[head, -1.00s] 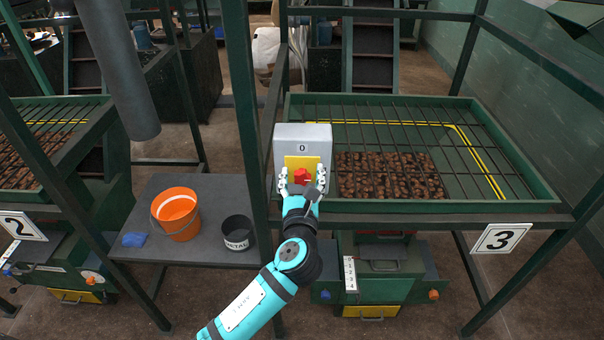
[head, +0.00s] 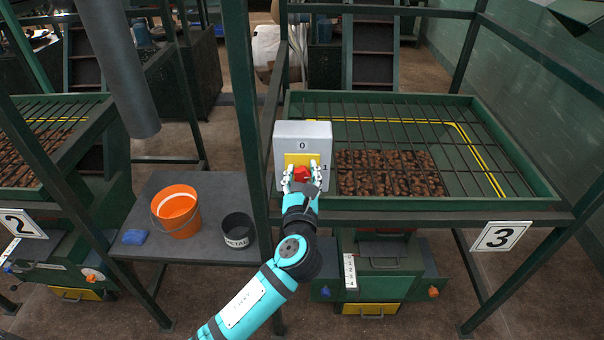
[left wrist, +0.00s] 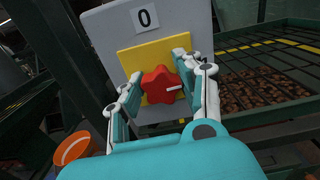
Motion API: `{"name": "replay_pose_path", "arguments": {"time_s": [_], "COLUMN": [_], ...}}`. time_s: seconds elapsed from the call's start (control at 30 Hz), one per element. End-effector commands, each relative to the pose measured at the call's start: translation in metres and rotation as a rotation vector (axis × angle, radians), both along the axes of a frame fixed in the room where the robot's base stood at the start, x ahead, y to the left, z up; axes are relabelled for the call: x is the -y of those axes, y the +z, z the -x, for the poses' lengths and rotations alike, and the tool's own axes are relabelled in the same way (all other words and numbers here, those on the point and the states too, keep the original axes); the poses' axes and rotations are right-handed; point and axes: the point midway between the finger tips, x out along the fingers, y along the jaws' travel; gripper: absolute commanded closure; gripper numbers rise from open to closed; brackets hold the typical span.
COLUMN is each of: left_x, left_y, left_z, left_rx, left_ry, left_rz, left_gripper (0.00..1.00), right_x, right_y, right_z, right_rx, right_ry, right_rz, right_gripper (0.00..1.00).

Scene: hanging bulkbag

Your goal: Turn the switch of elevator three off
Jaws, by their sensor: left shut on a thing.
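The switch box (head: 287,138) is a grey box with a yellow plate and a red knob, fixed to the green frame left of the tray of elevator three. A "0" label is above the plate and a "1" at its right. My left gripper (head: 302,172) is shut on the red knob (head: 302,174), one finger on each side. In the left wrist view the red knob (left wrist: 160,86) sits between the fingers, and its white mark points to the right. The grey box also shows there (left wrist: 100,35). My right gripper is not in view.
The grated tray (head: 500,150) with brown lumps lies right of the box, above the "3" sign (head: 502,237). A dark side table (head: 190,225) bears an orange bucket (head: 177,211), a metal can (head: 238,232) and a blue cloth (head: 134,237). A green post (head: 243,100) stands close left.

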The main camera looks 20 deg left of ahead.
Motion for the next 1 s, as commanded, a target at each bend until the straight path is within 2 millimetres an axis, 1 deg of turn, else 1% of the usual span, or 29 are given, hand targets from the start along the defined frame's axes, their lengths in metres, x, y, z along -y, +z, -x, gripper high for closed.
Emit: {"name": "replay_pose_path", "arguments": {"time_s": [0.27,0.67,1.0], "left_x": [-0.001,-0.003,-0.004], "left_y": [0.000,-0.002,-0.003], "left_z": [0.000,0.001,0.001], "left_rx": [0.044,0.148,0.239], "left_ry": [0.000,0.001,0.000], "left_rz": [0.155,0.514,0.827], "left_gripper": [0.97,0.97,0.98], "right_x": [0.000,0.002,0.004], "right_y": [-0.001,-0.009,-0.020], "right_z": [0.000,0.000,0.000], "right_rx": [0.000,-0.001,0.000], "right_ry": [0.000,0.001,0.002], "right_rz": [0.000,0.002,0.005], "right_gripper": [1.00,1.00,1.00]}}
